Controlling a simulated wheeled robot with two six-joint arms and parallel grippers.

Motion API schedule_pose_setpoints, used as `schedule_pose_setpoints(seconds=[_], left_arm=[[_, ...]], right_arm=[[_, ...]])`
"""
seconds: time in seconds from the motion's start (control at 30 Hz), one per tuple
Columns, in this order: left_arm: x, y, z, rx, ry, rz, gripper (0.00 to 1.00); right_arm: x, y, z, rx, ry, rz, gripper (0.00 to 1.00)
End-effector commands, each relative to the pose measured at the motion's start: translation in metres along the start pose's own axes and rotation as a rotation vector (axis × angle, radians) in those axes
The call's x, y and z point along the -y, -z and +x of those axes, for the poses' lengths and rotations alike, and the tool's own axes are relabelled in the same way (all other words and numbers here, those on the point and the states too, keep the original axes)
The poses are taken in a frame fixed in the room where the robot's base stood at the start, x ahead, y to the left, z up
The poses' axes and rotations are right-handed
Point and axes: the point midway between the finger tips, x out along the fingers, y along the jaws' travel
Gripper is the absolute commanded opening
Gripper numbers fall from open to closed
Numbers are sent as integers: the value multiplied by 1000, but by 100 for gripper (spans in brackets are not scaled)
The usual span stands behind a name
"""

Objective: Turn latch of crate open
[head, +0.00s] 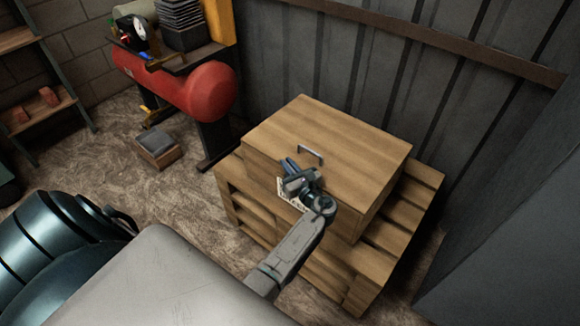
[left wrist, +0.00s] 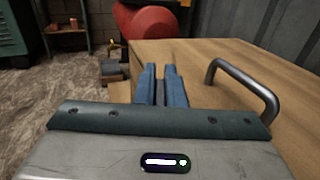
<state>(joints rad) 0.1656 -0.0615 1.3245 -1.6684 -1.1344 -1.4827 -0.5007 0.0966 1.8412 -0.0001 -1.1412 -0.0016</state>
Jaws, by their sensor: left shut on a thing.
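The wooden crate (head: 340,140) has a closed lid and stands on a pallet. A metal handle (head: 311,153) is on its lid. The handle also shows at the right in the left wrist view (left wrist: 247,82). My left gripper (head: 289,166) is at the crate's front upper edge, beside the handle and apart from it. In the left wrist view its blue fingers (left wrist: 161,72) are close together over the crate's edge. It is shut on the latch, which the fingers hide, so its angle cannot be told. My right gripper is not in view.
The wooden pallet (head: 405,215) sticks out under the crate. A red tank (head: 205,90) on legs stands behind left, with a small box (head: 157,147) on the floor near it. A dark corrugated wall (head: 400,75) closes off the back. Shelves (head: 40,100) stand at far left.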

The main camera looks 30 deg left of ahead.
Motion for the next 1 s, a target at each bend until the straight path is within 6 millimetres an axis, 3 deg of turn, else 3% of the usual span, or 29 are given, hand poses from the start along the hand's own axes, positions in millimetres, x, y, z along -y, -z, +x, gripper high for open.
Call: schedule_pose_setpoints(seconds=[0.4, 1.0], left_arm=[[-3, -1, 0, 2, -218, -1, 0], [-4, -1, 0, 3, -258, -1, 0]], right_arm=[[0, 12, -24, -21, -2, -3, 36], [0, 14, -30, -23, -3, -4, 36]])
